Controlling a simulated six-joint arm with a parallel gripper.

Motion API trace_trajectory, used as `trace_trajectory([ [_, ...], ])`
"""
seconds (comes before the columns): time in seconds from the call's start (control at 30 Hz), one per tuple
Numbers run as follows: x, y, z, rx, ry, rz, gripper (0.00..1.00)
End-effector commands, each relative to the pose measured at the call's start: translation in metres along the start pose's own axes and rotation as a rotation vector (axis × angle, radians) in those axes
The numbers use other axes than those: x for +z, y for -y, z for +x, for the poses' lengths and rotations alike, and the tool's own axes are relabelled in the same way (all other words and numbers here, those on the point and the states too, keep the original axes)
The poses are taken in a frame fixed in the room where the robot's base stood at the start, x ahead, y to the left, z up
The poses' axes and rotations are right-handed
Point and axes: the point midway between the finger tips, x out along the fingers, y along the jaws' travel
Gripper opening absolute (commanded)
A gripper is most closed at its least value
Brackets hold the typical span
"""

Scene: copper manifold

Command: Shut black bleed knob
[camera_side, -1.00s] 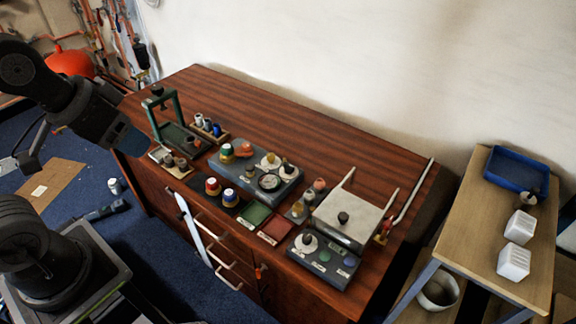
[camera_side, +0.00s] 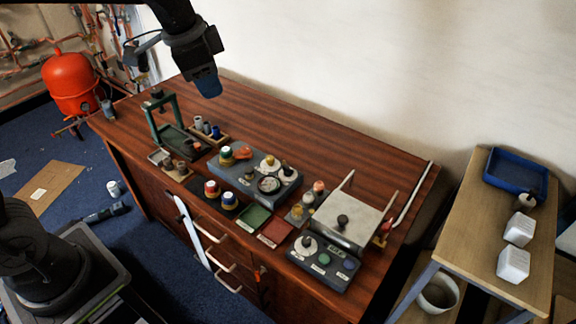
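Several small dark knobs show on the bench, and I cannot tell from their looks which one is the bleed knob. Another black knob (camera_side: 307,241) stands on a white disc on the front control box (camera_side: 326,274). My gripper (camera_side: 208,88) hangs above the back left of the bench, well apart from all of these. Its fingers are too small and dark to read.
A green press frame (camera_side: 153,122) stands at the bench's left end. Red and blue-topped knobs (camera_side: 212,188), green and red trays (camera_side: 253,217) and a pale lid (camera_side: 352,217) fill the front. The back of the wooden bench (camera_side: 290,125) is clear. A side table (camera_side: 476,213) stands right.

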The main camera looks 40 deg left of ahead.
Motion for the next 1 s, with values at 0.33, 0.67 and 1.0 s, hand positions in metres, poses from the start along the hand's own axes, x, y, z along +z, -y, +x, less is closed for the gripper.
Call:
trace_trajectory([
  [0.33,-0.085,0.052,0.113,0.112,0.101,0.449,0.39],
  [0.67,-0.118,0.066,0.244,0.235,0.144,0.831,0.39],
  [1.0,-0.117,0.064,0.291,0.277,0.148,0.952,0.39],
])
